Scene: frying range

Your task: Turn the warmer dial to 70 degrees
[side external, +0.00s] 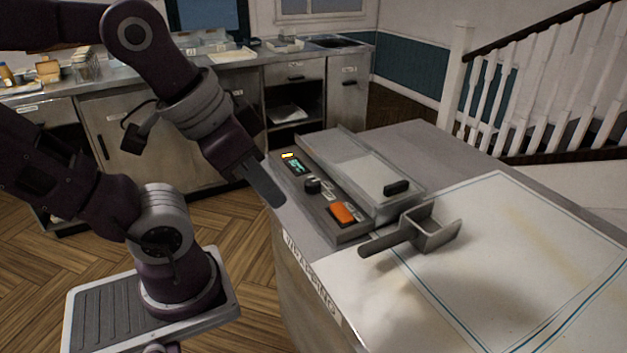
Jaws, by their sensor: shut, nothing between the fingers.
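The warmer (360,170) is a grey metal box with a lid and a black lid handle (396,187), standing on the near counter. Its control panel carries a small lit display (294,164), a black round dial (312,185) and an orange switch (342,213). The display digits and the dial's setting are too small to read. My gripper (272,196) is shut and empty, pointing down in front of the panel's left side. It appears left of the dial in the picture, and I cannot tell its exact distance from it.
The counter's front edge bears a label (312,275). A back counter (230,65) with drawers stands behind, and stairs (545,85) rise at right.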

